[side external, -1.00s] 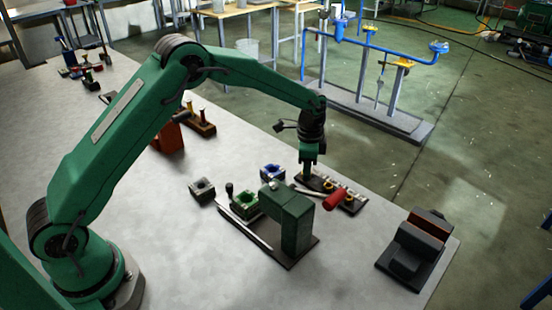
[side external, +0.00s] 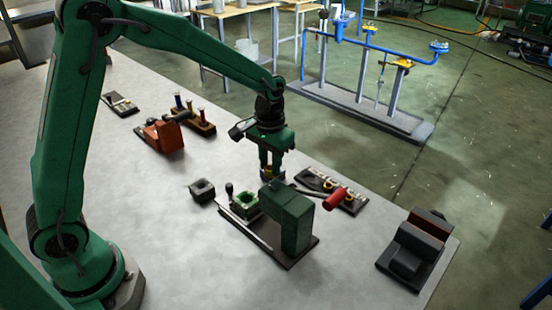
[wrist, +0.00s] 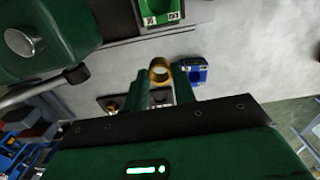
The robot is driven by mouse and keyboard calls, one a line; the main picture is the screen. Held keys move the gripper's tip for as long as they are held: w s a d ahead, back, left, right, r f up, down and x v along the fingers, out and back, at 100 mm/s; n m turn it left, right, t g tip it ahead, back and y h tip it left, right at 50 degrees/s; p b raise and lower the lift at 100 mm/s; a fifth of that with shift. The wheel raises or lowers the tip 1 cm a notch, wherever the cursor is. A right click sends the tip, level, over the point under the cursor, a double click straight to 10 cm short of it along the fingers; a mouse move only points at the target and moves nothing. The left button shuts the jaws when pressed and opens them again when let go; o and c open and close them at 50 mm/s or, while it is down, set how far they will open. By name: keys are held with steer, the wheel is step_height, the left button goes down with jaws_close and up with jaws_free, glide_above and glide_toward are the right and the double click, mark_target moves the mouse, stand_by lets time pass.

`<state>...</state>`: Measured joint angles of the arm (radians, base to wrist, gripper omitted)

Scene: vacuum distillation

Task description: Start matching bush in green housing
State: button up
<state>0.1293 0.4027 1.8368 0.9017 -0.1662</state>
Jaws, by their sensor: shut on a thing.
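My gripper (side external: 270,174) is shut on a brass ring-shaped bush (wrist: 160,71). The wrist view shows the bush between the fingertips, with its round hole visible. The green housing (side external: 243,204) sits on the base of the green press (side external: 288,218), to the left of its upright frame. In the wrist view the green housing (wrist: 160,14) shows at the top edge, partly cut off. The bush is apart from it. The blue housing (wrist: 194,73) shows just right of the bush in the wrist view. In the side view it is hidden behind my gripper.
The bush rack (side external: 350,205) lies behind the press, near its red handle (side external: 334,198). A grey housing (side external: 202,190) sits left of the press. A black block fixture (side external: 414,250) stands at the right table corner. The table front is clear.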

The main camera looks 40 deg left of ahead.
steer(key=s+a+r+n, duration=0.1)
steer(key=s+r+n, duration=0.1)
steer(key=s+n, duration=0.3)
steer(key=shift+s+n, duration=0.3)
steer(key=shift+s, duration=0.75)
steer(key=shift+a+f, duration=0.1)
steer(key=shift+f, duration=0.15)
steer(key=shift+f, duration=2.55)
steer(key=shift+f, duration=0.65)
stand_by(0.4)
steer(key=o, duration=1.6)
steer(key=shift+r, duration=0.1)
steer(key=shift+r, duration=3.45)
